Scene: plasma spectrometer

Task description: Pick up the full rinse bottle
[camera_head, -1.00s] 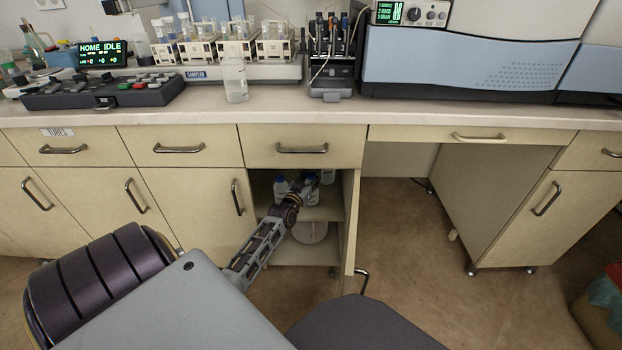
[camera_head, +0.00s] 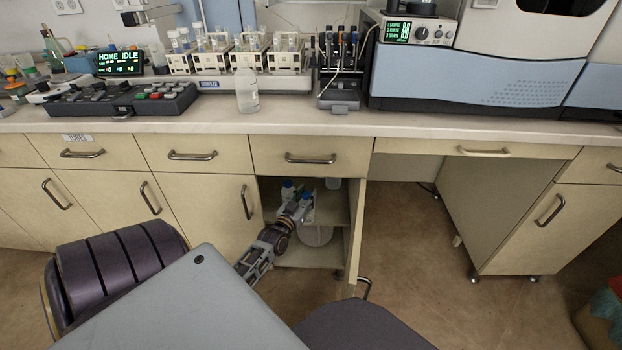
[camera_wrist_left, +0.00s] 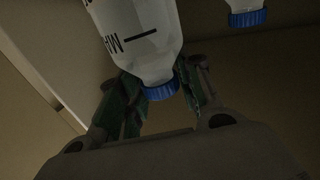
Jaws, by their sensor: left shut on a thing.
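My left gripper (camera_head: 298,210) is inside the open cabinet under the counter. It is shut on a translucent white bottle with a blue cap (camera_head: 307,203). In the left wrist view the bottle (camera_wrist_left: 150,35) shows dark lettering and a black mark, and the fingers flank it near its cap. That view shows the bottle cap-down in the picture. A second blue-capped bottle (camera_head: 288,189) stands beside it to the left, and its cap also shows in the left wrist view (camera_wrist_left: 247,18). I cannot tell how full either bottle is. My right gripper is out of view.
The open door (camera_head: 355,225) bounds the cabinet's right side. A round pale container (camera_head: 317,236) is on the lower level. A clear bottle (camera_head: 247,92) stands on the counter above.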

